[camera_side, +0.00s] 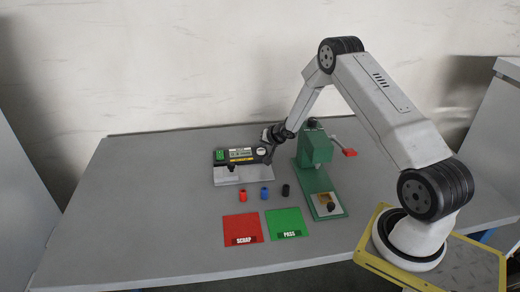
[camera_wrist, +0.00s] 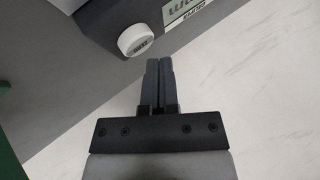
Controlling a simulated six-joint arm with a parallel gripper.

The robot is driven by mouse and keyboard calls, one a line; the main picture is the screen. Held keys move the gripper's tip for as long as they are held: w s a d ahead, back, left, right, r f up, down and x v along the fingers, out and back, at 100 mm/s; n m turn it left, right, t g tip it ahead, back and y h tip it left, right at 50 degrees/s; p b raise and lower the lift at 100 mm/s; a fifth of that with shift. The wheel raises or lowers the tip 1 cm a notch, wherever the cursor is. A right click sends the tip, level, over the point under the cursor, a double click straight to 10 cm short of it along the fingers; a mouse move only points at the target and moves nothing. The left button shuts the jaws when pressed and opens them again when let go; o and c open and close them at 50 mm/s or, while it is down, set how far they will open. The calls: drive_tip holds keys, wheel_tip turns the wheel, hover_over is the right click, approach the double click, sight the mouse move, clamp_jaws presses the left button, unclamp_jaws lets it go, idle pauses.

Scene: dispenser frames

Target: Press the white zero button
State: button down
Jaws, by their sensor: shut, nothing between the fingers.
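The white zero button (camera_wrist: 135,40) is a round knob on the end of a dark measuring device (camera_wrist: 90,20), with small lettering on its face. My gripper (camera_wrist: 158,62) is shut and empty, its fingertips just below and right of the button in the wrist view. A gap shows between them there; depth is hard to judge. In the side view the device (camera_side: 220,165) stands on a pale base at the back of the table, and my gripper (camera_side: 270,158) is at its right end, by the white button (camera_side: 261,151).
A green press (camera_side: 316,150) with a red-tipped lever stands close to the right of my gripper. In front lie red (camera_side: 243,196), blue (camera_side: 264,194) and black (camera_side: 286,190) small parts, then a red SCRAP pad (camera_side: 242,226) and green PASS pad (camera_side: 286,220). The table's left is clear.

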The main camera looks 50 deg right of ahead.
sight(262, 151)
drive_tip(key=shift+f, duration=0.15)
drive_tip(key=shift+f, duration=0.3)
drive_tip(key=shift+f, duration=0.45)
idle(1.0)
drive_tip(key=shift+r, duration=0.9)
idle(0.4)
drive_tip(key=shift+r, duration=2.45)
